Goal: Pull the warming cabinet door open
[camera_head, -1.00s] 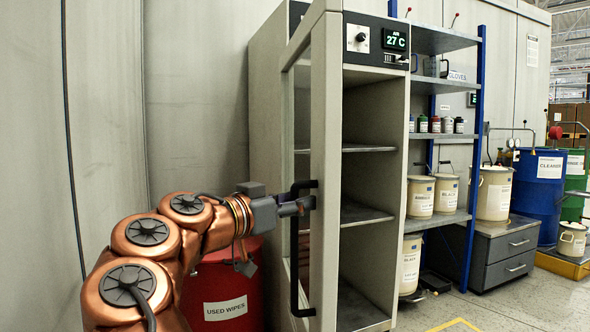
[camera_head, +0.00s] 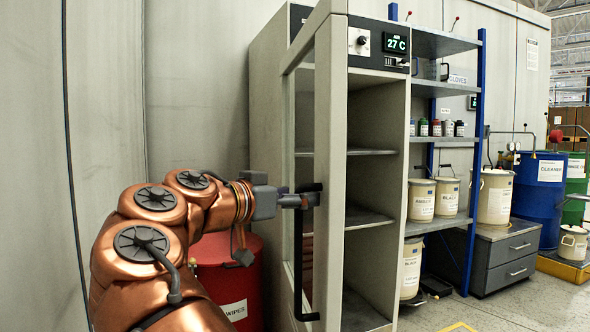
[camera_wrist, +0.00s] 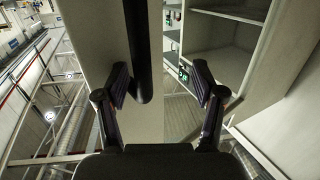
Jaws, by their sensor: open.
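The warming cabinet (camera_head: 272,135) stands mid-view in the head view, with a panel reading 27 C. Its door (camera_head: 331,170) is swung open toward the camera, and the shelves inside show. A black bar handle (camera_head: 299,270) runs down the door's left face. My gripper (camera_head: 312,198) is at the upper part of the handle. In the wrist view my gripper (camera_wrist: 160,88) has its two fingers spread wide. The handle (camera_wrist: 138,50) lies between them, nearer the left finger, with a gap to the right finger. The cabinet's inside (camera_wrist: 225,45) shows on the right.
A red used-wipes drum (camera_head: 232,270) stands below my arm, left of the cabinet. To the right is a blue-post shelf rack (camera_head: 445,42) with pails, then a grey drawer unit (camera_head: 505,255) and a blue drum (camera_head: 540,205).

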